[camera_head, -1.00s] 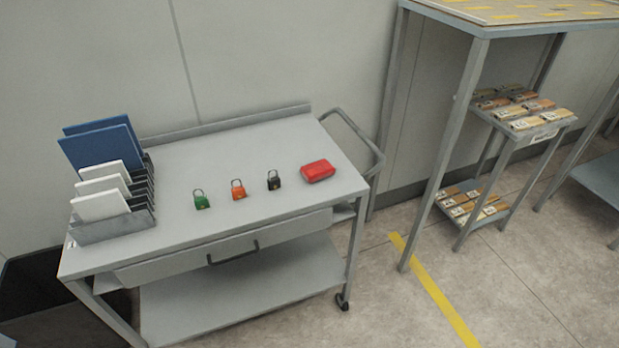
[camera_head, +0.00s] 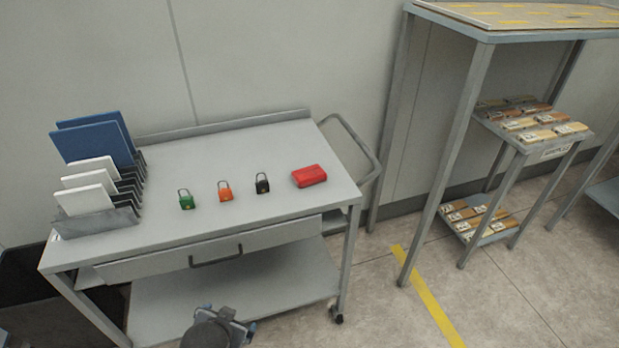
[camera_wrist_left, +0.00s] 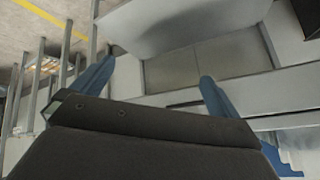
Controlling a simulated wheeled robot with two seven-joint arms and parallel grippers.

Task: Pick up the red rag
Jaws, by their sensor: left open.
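The red rag (camera_head: 309,176) is a small, folded-looking red block lying flat near the right end of the grey cart top (camera_head: 250,215). My left gripper (camera_head: 226,316) shows at the bottom edge of the head view, in front of the cart and well apart from the rag. In the left wrist view its blue fingers (camera_wrist_left: 156,72) are spread apart, with nothing between them. I cannot make out the rag in the left wrist view. My right gripper is not in view.
A rack (camera_head: 95,220) with blue and white panels is at the left end. The cart's handle (camera_head: 362,150) rises at the right.

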